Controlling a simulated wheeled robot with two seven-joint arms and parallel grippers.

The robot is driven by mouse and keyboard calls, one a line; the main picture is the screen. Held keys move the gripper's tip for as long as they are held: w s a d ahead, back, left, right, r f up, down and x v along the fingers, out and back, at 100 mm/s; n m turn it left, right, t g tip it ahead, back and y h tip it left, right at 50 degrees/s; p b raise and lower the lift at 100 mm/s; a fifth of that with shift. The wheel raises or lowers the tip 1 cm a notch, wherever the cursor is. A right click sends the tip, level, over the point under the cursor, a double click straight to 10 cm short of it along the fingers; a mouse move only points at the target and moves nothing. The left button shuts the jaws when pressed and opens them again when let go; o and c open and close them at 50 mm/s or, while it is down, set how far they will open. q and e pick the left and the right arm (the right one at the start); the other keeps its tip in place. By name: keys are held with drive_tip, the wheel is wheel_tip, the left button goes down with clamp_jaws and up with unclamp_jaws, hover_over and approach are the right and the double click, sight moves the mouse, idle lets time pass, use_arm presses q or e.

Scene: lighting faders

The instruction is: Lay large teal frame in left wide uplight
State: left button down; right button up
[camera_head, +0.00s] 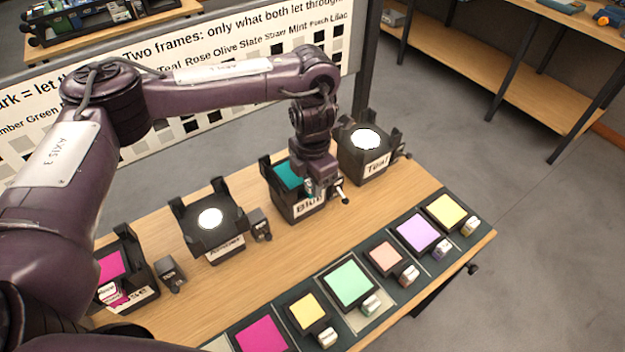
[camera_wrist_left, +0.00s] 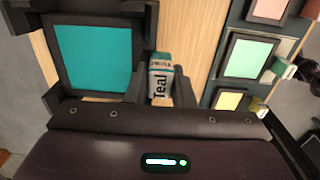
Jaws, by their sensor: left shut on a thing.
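The large teal frame (camera_head: 289,174) is a flat teal sheet in a dark border. It lies in or just over the uplight labelled Blue (camera_head: 299,208); I cannot tell whether it rests fully on it. In the left wrist view the teal frame (camera_wrist_left: 93,57) lies flat between dark corner posts, its "Teal" tab (camera_wrist_left: 160,80) to the right. My left gripper (camera_head: 319,188) points down at the Blue uplight's right side, shut on that tab. It partly hides the frame in the head view. My right gripper is not in view.
The Amber uplight (camera_head: 223,245) and Teal uplight (camera_head: 376,165) are empty with lit white discs. The leftmost uplight (camera_head: 143,298) holds a magenta sheet. Several coloured frames, including a mint one (camera_head: 348,284), lie along the table's front. A sign board (camera_head: 100,120) stands behind.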

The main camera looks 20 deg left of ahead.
use_arm(q)
drive_tip(key=c, duration=1.2)
unclamp_jaws()
drive_tip(key=shift+o, duration=0.2)
wheel_tip(320, 180, up, 8)
drive_tip(key=shift+f+p, duration=0.25)
drive_tip(key=shift+p, duration=0.15)
wheel_tip(320, 180, up, 7)
drive_tip(key=p, duration=0.7)
drive_tip(key=shift+p, duration=0.35)
